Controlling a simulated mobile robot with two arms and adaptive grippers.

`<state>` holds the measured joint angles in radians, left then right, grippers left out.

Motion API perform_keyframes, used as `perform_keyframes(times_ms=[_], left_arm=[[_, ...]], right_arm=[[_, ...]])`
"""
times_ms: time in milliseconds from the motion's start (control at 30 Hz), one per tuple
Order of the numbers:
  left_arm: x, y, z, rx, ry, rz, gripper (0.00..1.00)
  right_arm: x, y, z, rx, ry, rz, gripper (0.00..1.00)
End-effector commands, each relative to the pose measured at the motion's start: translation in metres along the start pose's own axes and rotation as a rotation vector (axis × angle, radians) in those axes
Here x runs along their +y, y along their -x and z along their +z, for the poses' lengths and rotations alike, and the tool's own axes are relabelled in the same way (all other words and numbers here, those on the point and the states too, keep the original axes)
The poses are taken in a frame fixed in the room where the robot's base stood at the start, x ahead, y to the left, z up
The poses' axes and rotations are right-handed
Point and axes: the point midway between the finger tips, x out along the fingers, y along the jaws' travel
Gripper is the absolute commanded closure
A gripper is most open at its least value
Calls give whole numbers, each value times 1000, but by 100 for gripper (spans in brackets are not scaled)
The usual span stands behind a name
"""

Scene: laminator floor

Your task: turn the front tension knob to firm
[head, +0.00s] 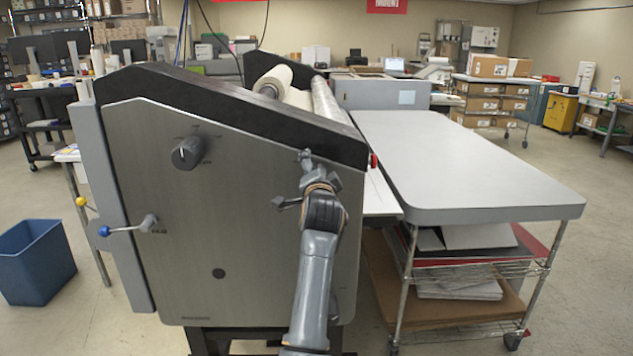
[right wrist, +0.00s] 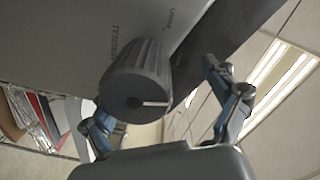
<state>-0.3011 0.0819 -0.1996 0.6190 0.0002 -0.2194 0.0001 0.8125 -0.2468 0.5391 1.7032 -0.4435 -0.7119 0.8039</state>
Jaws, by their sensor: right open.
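In the right wrist view a dark ribbed knob (right wrist: 138,88) sticks out of the grey panel, with a white line on its face pointing to the right. The panel lettering beside it reads "TENSION" and "LOOSE". My right gripper (right wrist: 155,100) is open, one finger on each side of the knob; I cannot tell whether either touches it. In the head view my right gripper (head: 293,180) is at the right part of the laminator's side panel (head: 200,250), and its hand and arm hide this knob. My left gripper is not in view.
Another dark knob (head: 187,153) sits on the panel's upper left. A blue-ended lever (head: 128,228) juts out at the left. A grey-topped table (head: 460,165) stands close on the right. A blue bin (head: 35,262) is on the floor.

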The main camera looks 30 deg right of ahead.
Motion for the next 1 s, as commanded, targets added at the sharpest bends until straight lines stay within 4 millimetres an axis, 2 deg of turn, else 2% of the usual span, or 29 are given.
perform_keyframes(times_ms=[33, 233, 400, 767, 867, 967, 1000], left_arm=[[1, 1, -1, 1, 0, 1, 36], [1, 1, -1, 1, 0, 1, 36], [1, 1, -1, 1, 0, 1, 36], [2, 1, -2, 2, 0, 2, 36], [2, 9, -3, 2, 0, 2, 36], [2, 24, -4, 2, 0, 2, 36], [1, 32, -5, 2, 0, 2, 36]], right_arm=[[-26, 3, -12, 14, -11, -33, 22], [-57, 4, -29, 11, -11, -35, 22], [-66, 4, -36, 9, -8, -28, 22], [-66, 4, -38, 10, 2, -23, 22], [-68, 4, -45, 24, 107, -18, 22], [-72, 8, -58, 50, 376, 1, 22], [-74, 10, -63, 62, 526, 11, 22]])
